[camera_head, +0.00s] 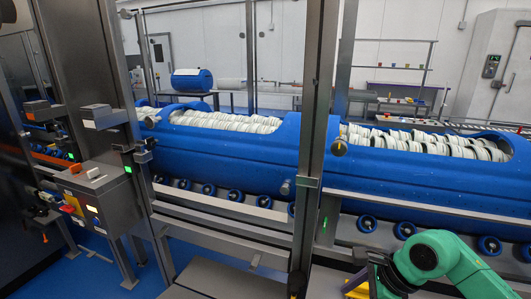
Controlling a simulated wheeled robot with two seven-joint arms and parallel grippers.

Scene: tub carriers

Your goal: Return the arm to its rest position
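My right arm (442,257), green with dark joints, comes in from the lower right corner. It bends at a rounded joint, and its dark end reaches left along the bottom edge. The dark part at that end, with a yellow piece beside it, seems to be my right gripper (372,278). It is partly cut off by the bottom edge, and its fingers cannot be made out. I see nothing clearly held in it. My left arm and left gripper are not in view.
Blue tub carriers (235,152) filled with stacked white tubs lie on a roller conveyor (235,195). A metal post (313,130) stands in front of them. A control box (100,197) with lit buttons is at the left. My arm is close to the conveyor's front side.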

